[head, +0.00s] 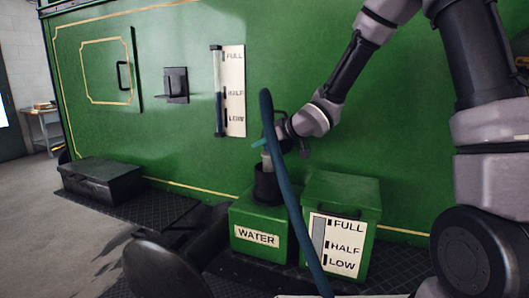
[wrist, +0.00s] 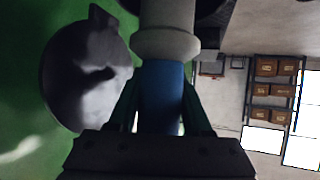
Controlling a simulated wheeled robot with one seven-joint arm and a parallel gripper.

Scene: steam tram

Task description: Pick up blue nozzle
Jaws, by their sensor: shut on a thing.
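My gripper (head: 268,143) is shut on the blue nozzle (wrist: 162,95), with one finger on each side of its blue barrel in the wrist view. A pale grey collar (wrist: 165,42) sits on the barrel just beyond the fingers. In the head view the nozzle is largely hidden by the blue hose (head: 285,190) and my wrist. A pale part of it (head: 266,160) shows just above the black filler neck (head: 267,186) of the green WATER box (head: 257,238). I cannot tell whether its tip is inside the neck.
A green box with a level gauge (head: 340,232) stands to the right. A gauge (head: 230,90) is on the green tram side (head: 180,130). A dark box (head: 100,181) lies at left. Shelving with cartons (wrist: 275,88) is far off in the wrist view.

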